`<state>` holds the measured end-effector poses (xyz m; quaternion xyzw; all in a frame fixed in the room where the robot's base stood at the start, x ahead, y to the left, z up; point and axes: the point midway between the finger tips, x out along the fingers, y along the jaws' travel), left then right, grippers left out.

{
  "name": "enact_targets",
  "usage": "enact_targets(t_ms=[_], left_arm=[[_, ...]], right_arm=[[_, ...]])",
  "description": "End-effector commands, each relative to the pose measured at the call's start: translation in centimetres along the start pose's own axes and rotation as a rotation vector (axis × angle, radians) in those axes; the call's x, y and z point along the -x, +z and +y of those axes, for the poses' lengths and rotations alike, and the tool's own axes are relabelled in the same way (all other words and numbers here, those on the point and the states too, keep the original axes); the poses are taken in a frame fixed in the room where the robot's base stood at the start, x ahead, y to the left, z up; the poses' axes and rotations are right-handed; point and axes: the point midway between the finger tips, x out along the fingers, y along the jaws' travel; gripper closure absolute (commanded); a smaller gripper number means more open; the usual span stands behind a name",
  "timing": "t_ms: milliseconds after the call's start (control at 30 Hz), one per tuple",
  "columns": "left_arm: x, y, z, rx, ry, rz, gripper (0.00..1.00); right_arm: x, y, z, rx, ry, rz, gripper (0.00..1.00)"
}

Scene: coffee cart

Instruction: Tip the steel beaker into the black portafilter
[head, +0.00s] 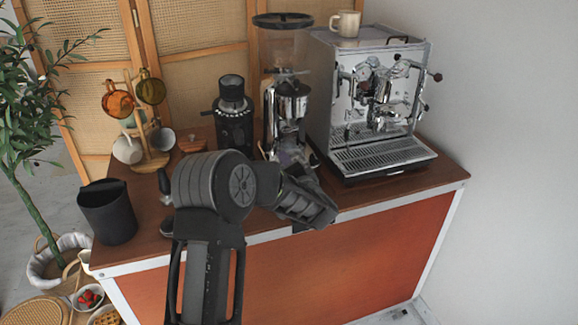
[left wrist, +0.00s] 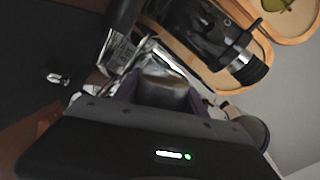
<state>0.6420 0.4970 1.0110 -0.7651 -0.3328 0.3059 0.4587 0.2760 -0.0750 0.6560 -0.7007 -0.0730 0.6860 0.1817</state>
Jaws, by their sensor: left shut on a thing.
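My left gripper (head: 290,160) is in front of the tall grinder in the head view, partly hidden by my own wrist. In the left wrist view its fingers (left wrist: 165,94) are shut on a shiny metal vessel, the steel beaker (left wrist: 166,88). The beaker's tilt and contents cannot be told. The black portafilter is not clearly identifiable. A dark handle-like bar (left wrist: 124,18) beside the chrome parts in the wrist view may belong to it. My right gripper is in neither view.
The tall grinder (head: 283,42) stands beside the espresso machine (head: 345,95), which has a cup (head: 346,23) on top. A small black grinder (head: 232,118), a mug tree (head: 143,110) and a black bin (head: 107,212) stand to the left. The counter's right front is clear.

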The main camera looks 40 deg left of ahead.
Motion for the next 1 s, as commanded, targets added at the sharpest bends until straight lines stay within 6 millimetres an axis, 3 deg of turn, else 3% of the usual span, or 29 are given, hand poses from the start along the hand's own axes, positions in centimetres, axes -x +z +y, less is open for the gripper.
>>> enact_targets(t_ms=[367, 600, 1000], left_arm=[[0.2, -0.6, -1.0, -0.182, -0.028, -0.022, 0.93], [0.3, -1.3, -1.0, -0.524, -0.08, -0.06, 0.93], [0.4, -1.8, -1.4, -0.652, -0.1, -0.074, 0.93]], right_arm=[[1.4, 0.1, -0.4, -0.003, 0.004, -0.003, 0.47], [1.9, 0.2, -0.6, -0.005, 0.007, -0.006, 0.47], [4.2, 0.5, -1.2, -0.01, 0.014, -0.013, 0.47]])
